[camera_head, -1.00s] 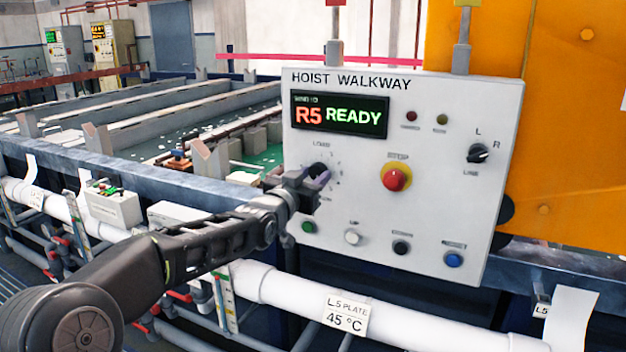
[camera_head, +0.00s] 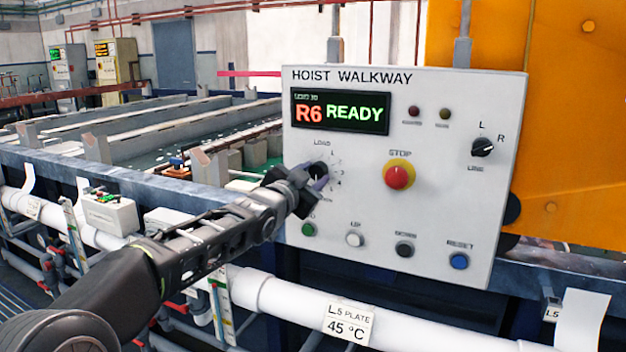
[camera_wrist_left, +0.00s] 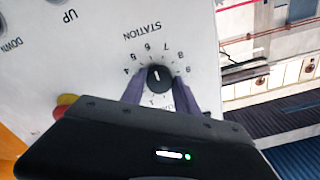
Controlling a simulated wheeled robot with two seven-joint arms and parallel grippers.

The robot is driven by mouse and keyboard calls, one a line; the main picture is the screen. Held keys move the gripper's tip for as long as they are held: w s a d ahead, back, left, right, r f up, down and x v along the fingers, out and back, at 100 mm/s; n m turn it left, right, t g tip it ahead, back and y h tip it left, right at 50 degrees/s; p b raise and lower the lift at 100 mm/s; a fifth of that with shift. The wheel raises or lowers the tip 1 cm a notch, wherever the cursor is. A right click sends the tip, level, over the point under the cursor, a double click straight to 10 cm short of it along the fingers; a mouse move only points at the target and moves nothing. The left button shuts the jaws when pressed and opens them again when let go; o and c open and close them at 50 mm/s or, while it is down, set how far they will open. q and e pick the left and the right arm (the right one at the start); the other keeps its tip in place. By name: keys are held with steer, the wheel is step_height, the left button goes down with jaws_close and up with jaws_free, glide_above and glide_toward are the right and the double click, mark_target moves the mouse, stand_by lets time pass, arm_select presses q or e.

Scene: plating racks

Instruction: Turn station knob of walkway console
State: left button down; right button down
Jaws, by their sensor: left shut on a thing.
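The walkway console (camera_head: 440,215) is a white panel headed HOIST WALKWAY. Its display (camera_head: 340,111) reads R6 READY. The black station knob (camera_head: 318,170) is at the panel's left, partly hidden by my gripper; in the left wrist view the knob (camera_wrist_left: 160,77) shows its white pointer line and a numbered dial, upside down. My left gripper (camera_head: 318,180) reaches in from the left and is shut on the knob. In the left wrist view its purple fingers (camera_wrist_left: 160,92) lie on either side of the knob. My right gripper is not in view.
A red stop button (camera_head: 399,175) on a yellow ring and a line selector (camera_head: 482,147) sit right of the knob. Green (camera_head: 308,230), white (camera_head: 355,240), black (camera_head: 404,249) and blue (camera_head: 459,261) buttons line the bottom. A white pipe (camera_head: 420,328) runs below; tanks lie behind left.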

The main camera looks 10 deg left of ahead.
arm_select(q)
steer(key=c, duration=0.9)
jaws_free()
steer(key=b+v, duration=0.2)
steer(key=v, duration=0.5)
steer(key=shift+s+a, duration=0.1)
steer(key=shift+s, duration=0.3)
